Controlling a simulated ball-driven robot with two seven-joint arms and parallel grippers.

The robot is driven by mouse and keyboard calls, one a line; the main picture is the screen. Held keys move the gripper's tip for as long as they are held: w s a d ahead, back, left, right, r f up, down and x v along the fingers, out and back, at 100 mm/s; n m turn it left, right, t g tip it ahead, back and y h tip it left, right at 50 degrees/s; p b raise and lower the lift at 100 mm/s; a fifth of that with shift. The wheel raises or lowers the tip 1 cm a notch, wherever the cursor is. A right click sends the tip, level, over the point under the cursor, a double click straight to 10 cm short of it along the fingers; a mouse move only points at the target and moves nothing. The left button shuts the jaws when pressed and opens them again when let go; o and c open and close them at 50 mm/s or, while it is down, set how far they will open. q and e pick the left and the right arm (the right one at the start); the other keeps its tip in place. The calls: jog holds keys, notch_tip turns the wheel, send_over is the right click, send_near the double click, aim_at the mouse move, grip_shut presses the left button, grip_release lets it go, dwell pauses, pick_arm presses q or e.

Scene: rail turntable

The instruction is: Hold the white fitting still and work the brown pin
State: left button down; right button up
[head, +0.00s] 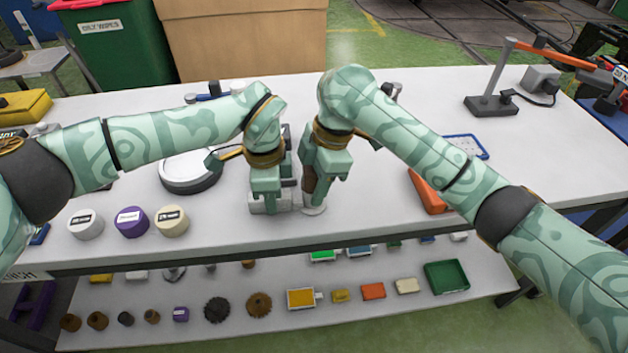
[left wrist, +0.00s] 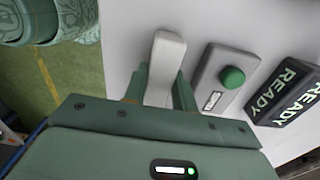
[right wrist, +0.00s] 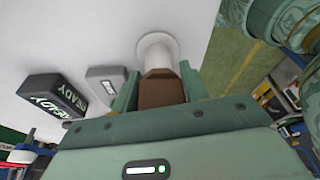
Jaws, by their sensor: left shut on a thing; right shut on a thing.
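The white fitting (left wrist: 166,62), a pale piece with a rounded end, sits between the fingers of my left gripper (left wrist: 160,92). In the head view my left gripper (head: 268,205) points down at the table's front edge, shut on it. The brown pin (right wrist: 161,90), a blocky brown piece, is between the fingers of my right gripper (right wrist: 155,92). A white post with a round base (right wrist: 155,45) shows beyond the pin. In the head view my right gripper (head: 322,185) is just right of the left one, above the round base (head: 314,209). My fingers partly hide both pieces.
A grey box with a green button (left wrist: 232,77) and a dark READY sign (left wrist: 287,92) stand close by. Several round lidded pots (head: 131,222) and a white disc (head: 190,172) are at left. An orange piece (head: 428,192) lies at right. A lower shelf (head: 215,280) holds small parts.

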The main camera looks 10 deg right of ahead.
aim_at(310, 167)
jog(key=shift+r, duration=0.2)
jog(key=shift+c, duration=1.3)
jog(key=shift+r, duration=0.2)
jog(key=shift+a+r, duration=0.1)
jog(key=shift+r, duration=0.25)
jog(key=shift+r, duration=2.95)
jog(key=shift+r, duration=2.5)
jog(key=shift+c, duration=0.2)
pick_arm(q)
jog(key=c, duration=1.1)
grip_release()
jog(key=shift+o, duration=0.2)
